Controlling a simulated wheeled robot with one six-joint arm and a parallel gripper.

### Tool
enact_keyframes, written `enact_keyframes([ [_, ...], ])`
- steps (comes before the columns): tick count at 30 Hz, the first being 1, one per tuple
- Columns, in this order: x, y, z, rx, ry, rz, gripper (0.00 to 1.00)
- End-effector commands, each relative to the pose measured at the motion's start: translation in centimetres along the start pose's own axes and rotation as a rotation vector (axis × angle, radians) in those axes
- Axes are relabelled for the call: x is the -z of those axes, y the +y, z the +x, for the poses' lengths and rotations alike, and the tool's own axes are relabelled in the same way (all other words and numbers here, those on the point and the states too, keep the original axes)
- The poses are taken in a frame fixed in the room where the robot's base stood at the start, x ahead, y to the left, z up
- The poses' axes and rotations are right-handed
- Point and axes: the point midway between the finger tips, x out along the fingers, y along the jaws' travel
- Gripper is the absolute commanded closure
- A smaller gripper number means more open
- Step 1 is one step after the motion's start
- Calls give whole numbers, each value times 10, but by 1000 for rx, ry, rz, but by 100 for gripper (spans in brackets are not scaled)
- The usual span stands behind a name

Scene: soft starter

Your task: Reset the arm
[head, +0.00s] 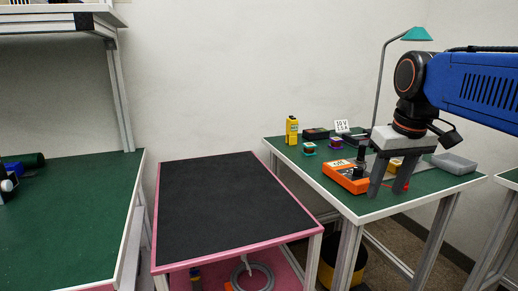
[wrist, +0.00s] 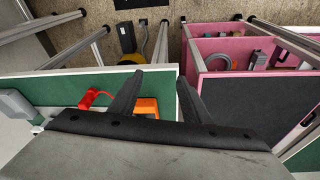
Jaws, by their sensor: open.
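My gripper (head: 387,180) points down over the right green-topped table (head: 375,205), with its two fingers spread apart and nothing between them. In the wrist view my gripper (wrist: 158,95) is also open and empty. An orange device (head: 345,177) lies on the table just left of the fingers. Part of the orange device (wrist: 146,107) shows behind a finger in the wrist view. My blue arm reaches in from the right edge of the head view.
A pink-edged cart with a black top (head: 208,200) stands bare in the middle. A yellow bottle (head: 292,130), small spools (head: 310,148), a grey tray (head: 455,163) and a lamp (head: 417,34) are on the right table. A red item (wrist: 92,97) lies near the fingers.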

Motion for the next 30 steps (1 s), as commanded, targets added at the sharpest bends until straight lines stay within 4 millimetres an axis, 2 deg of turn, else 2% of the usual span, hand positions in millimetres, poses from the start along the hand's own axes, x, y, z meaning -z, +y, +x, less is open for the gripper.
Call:
enact_keyframes([
  [1,-18,-3,10,-2,14,9,57],
  [3,-40,-6,26,-4,35,24,57],
  [12,-132,-21,103,-9,126,86,57],
  [15,-156,-24,126,-9,149,104,57],
  [21,-183,-28,154,-9,177,123,57],
  [30,-186,-29,158,-9,181,125,57],
])
